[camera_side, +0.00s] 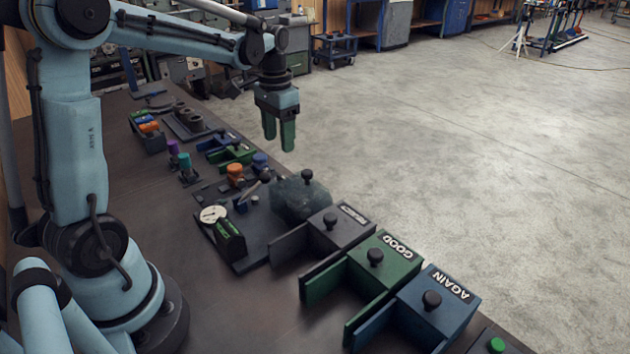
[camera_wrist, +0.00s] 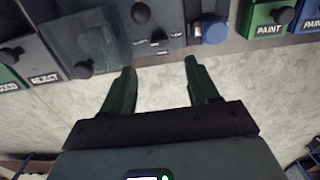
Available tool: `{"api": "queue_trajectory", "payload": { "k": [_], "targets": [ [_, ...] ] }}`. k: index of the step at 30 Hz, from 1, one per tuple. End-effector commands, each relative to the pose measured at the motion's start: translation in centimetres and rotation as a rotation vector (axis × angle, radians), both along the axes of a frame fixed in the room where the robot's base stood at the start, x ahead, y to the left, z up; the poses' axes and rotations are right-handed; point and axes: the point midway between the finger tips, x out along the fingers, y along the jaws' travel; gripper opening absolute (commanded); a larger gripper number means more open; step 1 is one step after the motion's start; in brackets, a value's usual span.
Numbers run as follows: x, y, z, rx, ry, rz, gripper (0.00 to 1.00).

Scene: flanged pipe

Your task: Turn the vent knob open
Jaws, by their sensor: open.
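My gripper (camera_side: 279,140) is open and empty, pointing down; its two green fingers also show in the wrist view (camera_wrist: 159,68), with only floor between them. It appears high and out past the bench edge. No part is legibly marked as the vent knob. Candidates are an orange knob (camera_side: 235,170) and a blue knob (camera_side: 260,160) on the bench, below and left of my gripper in the side view. A blue knob also shows in the wrist view (camera_wrist: 214,31). A clear block (camera_side: 300,200) with a black knob (camera_side: 307,175) sits beside a dial gauge (camera_side: 213,214).
A grey bin (camera_side: 337,232), a green GOOD bin (camera_side: 388,268) and a blue AGAIN bin (camera_side: 436,303) line the bench's near edge, each with a black knob. A green button (camera_side: 497,345) is at the bottom right.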

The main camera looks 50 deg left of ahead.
Motion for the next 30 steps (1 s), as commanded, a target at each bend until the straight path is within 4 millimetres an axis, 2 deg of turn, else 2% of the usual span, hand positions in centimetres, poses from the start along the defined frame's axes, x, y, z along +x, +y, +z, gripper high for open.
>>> {"api": "queue_trajectory", "payload": {
  "k": [9, 15, 21, 30],
  "targets": [
    [0.0, 0.0, -5.5, 0.000, -0.001, 0.000, 0.60],
    [0.0, 0.0, -8.2, 0.001, -0.002, 0.000, 0.60],
    [0.0, 0.0, -9.6, 0.001, -0.002, 0.000, 0.60],
    [0.0, 0.0, -9.8, 0.001, -0.002, 0.000, 0.60]
  ]
}}
